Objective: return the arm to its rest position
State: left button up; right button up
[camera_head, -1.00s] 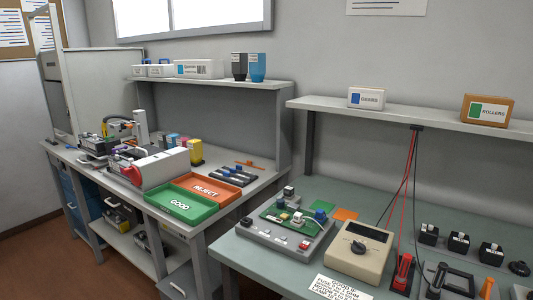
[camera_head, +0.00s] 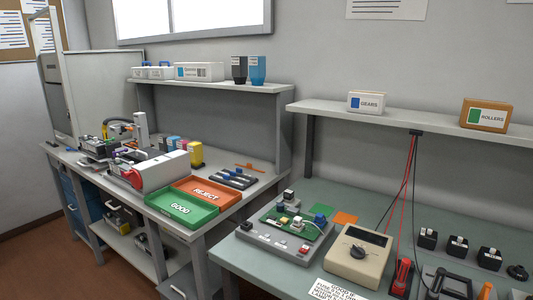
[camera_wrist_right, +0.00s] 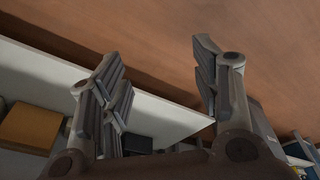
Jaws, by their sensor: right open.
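My right gripper (camera_wrist_right: 160,95) shows in the right wrist view. Its fingers stand wide apart with nothing between them. Behind them are a brown floor (camera_wrist_right: 150,35) and a white panel or shelf edge (camera_wrist_right: 40,65). Neither gripper shows in the head view, so my left gripper is out of sight.
In the head view, the left bench carries a green GOOD tray (camera_head: 208,219) and an orange REJECT tray (camera_head: 233,193). The right bench carries a test board (camera_head: 266,239), a beige meter (camera_head: 356,256) and several black parts. A shelf (camera_head: 400,117) runs above it.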

jog(key=s+d+f+g+p, duration=0.1)
jog(key=s+d+f, duration=0.2)
jog(key=s+f, duration=1.2)
jog(key=shift+s+f+p, duration=0.2)
jog(key=shift+s+p, duration=0.1)
jog(key=shift+s, duration=0.9)
